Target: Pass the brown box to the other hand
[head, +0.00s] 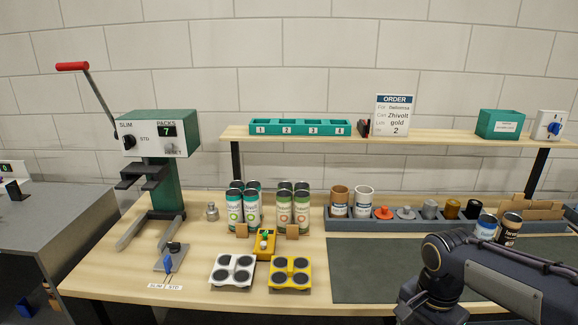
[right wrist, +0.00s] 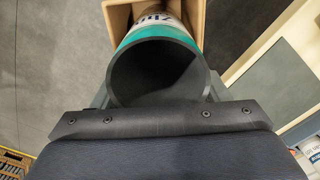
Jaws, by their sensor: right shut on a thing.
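The brown box (right wrist: 190,12) is at the top of the right wrist view, with its tan walls on both sides of a can (right wrist: 158,42) with a teal band and white label. The can's dark round end faces the camera and covers much of the box. My left gripper is in neither view.
A wooden bench carries a green press (head: 160,140), several cans (head: 252,208), a white pad (head: 232,271), a yellow pad (head: 290,272) and a grey rack (head: 375,222). The dark mat (head: 385,265) is mostly clear. A shelf (head: 420,137) runs above the bench.

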